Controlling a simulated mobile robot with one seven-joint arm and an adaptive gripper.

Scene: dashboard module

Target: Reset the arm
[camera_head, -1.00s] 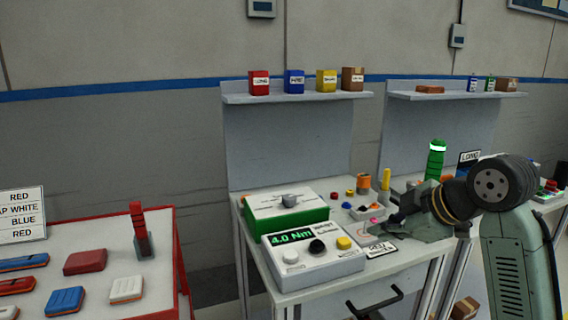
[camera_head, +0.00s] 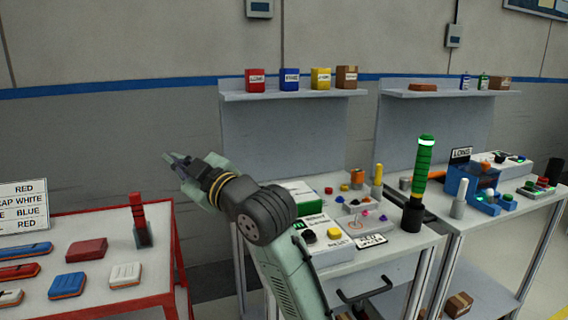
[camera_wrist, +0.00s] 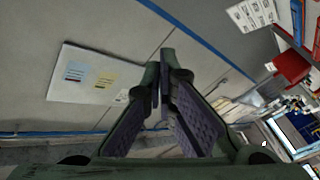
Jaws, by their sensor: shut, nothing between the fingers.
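My gripper (camera_head: 178,160) is raised in the head view, in front of the grey wall between the red-framed table and the workbench. In the wrist view my gripper (camera_wrist: 165,62) has its fingertips together with nothing between them. It touches no object. My forearm crosses in front of the workbench and hides part of the control box (camera_head: 318,232) with a yellow button.
The red-framed table (camera_head: 90,205) on the left holds several coloured blocks. The workbench carries a green-topped tool (camera_head: 424,165) standing in a black holder (camera_head: 412,214). A shelf (camera_head: 290,95) with several boxes hangs behind. The space around the gripper is clear.

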